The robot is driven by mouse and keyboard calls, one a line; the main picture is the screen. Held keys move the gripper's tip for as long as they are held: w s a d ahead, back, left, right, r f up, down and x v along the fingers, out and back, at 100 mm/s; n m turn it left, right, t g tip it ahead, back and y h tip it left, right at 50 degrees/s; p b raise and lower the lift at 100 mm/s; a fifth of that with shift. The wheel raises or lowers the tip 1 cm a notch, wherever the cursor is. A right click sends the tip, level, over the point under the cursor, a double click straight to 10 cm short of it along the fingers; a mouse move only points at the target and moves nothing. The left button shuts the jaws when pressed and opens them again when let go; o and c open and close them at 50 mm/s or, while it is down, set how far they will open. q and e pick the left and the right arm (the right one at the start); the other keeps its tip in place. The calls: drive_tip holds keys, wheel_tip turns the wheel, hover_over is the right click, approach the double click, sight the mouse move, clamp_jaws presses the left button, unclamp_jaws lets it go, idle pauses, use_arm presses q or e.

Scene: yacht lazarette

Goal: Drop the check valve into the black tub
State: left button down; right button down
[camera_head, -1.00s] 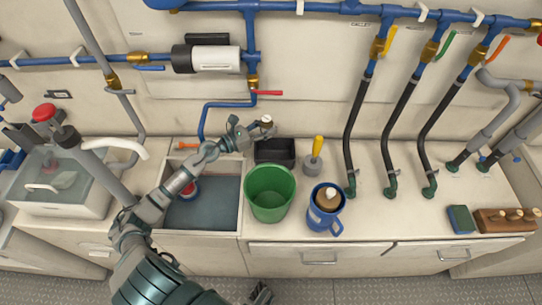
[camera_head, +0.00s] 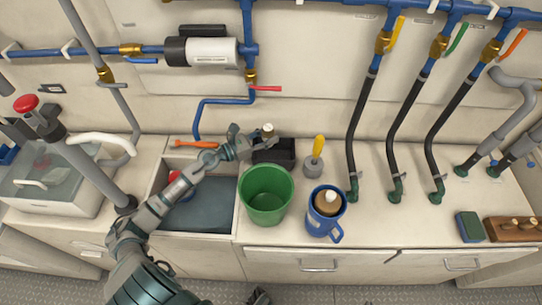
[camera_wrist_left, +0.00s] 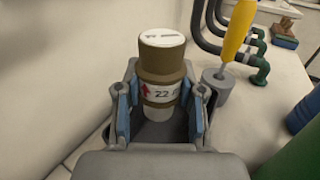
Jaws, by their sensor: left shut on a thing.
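The check valve (camera_head: 268,130) is a short olive-brown and white cylinder. In the left wrist view the check valve (camera_wrist_left: 162,75) stands upright between the fingers, with a red arrow and "22" on its white band. My left gripper (camera_head: 256,142) is shut on it; the wrist view shows the left gripper's fingers (camera_wrist_left: 160,105) on both sides of it. The black tub (camera_head: 282,155) stands on the counter behind the green bucket. The valve and gripper overlap the tub's back left part in the head view; the height above it is unclear. A small dark part, perhaps my right gripper (camera_head: 258,297), shows at the bottom edge.
A green bucket (camera_head: 266,196) stands in front of the tub. A grey holder with a yellow handle (camera_head: 318,147) is right of the tub. A blue mug (camera_head: 325,215) stands farther right. The sink (camera_head: 205,218) lies under my left arm. Black hoses (camera_head: 357,125) rise at right.

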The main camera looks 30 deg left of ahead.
use_arm(q)
drive_tip(key=shift+d+r, duration=0.2)
drive_tip(key=shift+d, duration=0.25)
drive_tip(key=c, duration=0.8)
unclamp_jaws()
drive_tip(key=shift+o, duration=0.8)
drive_tip(key=shift+a, duration=0.2)
drive_tip(key=shift+a+f, duration=0.25)
drive_tip(key=shift+a, duration=0.2)
drive_tip(key=shift+s+a, duration=0.1)
drive_tip(key=shift+s, duration=0.4)
drive_tip(key=v, duration=1.1)
drive_tip(key=shift+a, duration=0.2)
drive_tip(key=shift+w+d, duration=0.15)
drive_tip(key=shift+f, duration=0.1)
